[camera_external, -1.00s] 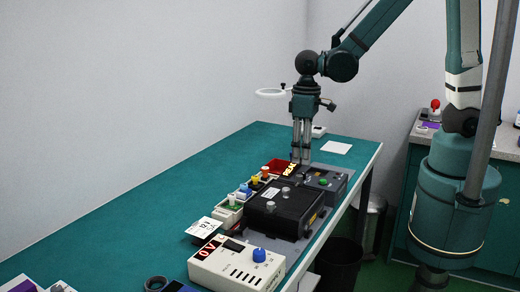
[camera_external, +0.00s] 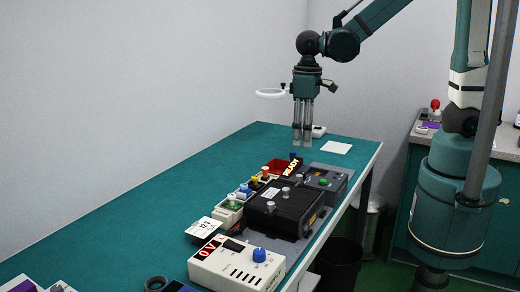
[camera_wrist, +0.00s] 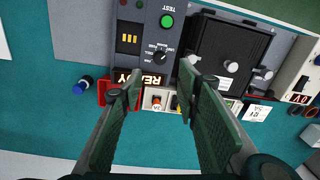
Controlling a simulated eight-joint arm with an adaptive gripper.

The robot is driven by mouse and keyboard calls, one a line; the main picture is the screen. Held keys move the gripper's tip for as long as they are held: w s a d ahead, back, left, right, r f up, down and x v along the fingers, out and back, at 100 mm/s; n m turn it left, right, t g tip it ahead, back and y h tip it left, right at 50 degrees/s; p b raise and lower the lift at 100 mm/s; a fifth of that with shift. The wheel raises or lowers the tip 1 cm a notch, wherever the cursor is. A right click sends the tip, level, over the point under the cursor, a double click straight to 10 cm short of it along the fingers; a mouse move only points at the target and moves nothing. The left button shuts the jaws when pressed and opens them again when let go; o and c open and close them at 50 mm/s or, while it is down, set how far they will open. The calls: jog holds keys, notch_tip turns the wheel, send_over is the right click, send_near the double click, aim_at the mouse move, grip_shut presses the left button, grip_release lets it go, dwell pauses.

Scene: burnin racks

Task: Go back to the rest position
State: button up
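My gripper (camera_external: 302,144) hangs fingers-down above the far end of the green bench (camera_external: 165,205), clear of the equipment. In the wrist view my gripper (camera_wrist: 160,82) has its two fingers spread, with nothing between them. Below it are the lit READY sign (camera_external: 292,166) and a red bin (camera_external: 273,165). A small blue-topped knob or plug (camera_wrist: 83,84) lies beside the red bin in the wrist view.
A black lidded box (camera_external: 285,208) stands beside a grey panel with a green button (camera_external: 323,182). A row of coloured plugs (camera_external: 255,183) runs alongside. A white meter (camera_external: 235,265) sits nearer. A ring lamp (camera_external: 271,93) is behind my gripper. The bench's left side is clear.

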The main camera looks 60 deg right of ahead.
jog(key=shift+d, duration=0.15)
jog(key=s+d+r+m+t+b, duration=0.1)
jog(key=s+d+r+t+b, duration=0.1)
jog(key=d, duration=0.9)
jog(key=s+d+r+t+b, duration=0.3)
jog(key=s+d+r+t, duration=0.2)
jog(key=d, duration=0.6)
jog(key=shift+s+d+m+h, duration=0.3)
jog(key=shift+d+m, duration=0.1)
jog(key=shift+r, duration=0.1)
jog(key=shift+b, duration=0.3)
dwell(2.0)
notch_tip(320, 180, down, 16)
jog(key=b, duration=1.5)
jog(key=shift+b, duration=0.4)
